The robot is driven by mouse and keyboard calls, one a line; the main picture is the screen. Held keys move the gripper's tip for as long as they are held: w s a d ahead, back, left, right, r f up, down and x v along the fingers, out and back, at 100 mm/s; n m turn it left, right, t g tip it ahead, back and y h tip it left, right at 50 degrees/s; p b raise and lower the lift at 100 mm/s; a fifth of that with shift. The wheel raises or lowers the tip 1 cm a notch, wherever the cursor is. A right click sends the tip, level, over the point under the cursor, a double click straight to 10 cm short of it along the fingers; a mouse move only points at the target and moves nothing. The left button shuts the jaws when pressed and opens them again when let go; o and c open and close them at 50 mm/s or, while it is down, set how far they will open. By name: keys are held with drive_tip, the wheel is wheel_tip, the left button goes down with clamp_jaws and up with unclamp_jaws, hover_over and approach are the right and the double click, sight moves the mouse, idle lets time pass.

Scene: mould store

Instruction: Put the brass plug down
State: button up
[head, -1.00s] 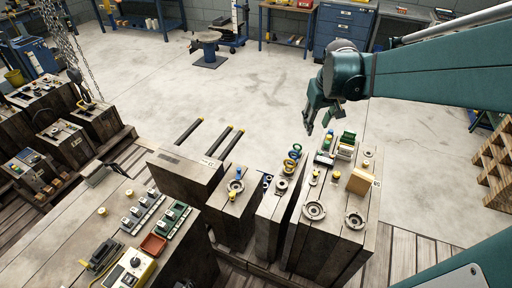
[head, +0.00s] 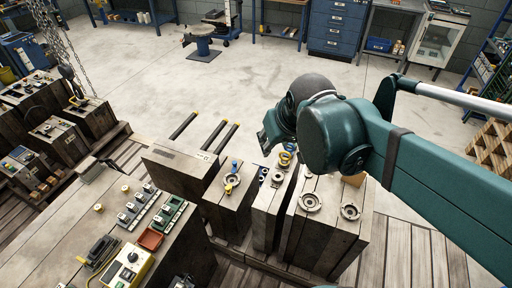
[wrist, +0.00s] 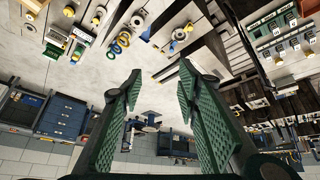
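My gripper (head: 268,140) hangs above the row of wooden mould blocks in the head view. In the wrist view its two green ridged fingers (wrist: 160,75) are spread wide with nothing between them. Two small brass-coloured round plugs, one nearer (head: 98,208) and one farther (head: 125,188), stand upright on the left block top, well apart from my gripper. I cannot tell which is the task's brass plug. My arm hides part of the right block tops.
A mould block (head: 225,207) carries a ring fitting and a blue-and-yellow piece. Blue and yellow rings (head: 287,155) lie beside my gripper. A red tray (head: 150,239), green-based switch units and a yellow box (head: 127,271) crowd the left block.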

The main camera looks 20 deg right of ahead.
drive_tip(key=s+a+f+t, duration=0.1)
drive_tip(key=s+a, duration=0.3)
drive_tip(key=a, duration=0.1)
drive_tip(key=shift+s+a+y, duration=0.15)
drive_tip(key=shift+s+y, duration=0.2)
drive_tip(key=shift+y, duration=0.05)
drive_tip(key=shift+f, duration=0.25)
idle(1.0)
wheel_tip(320, 180, down, 10)
drive_tip(key=b, duration=1)
drive_tip(key=shift+r, duration=0.25)
drive_tip(key=shift+o, duration=0.2)
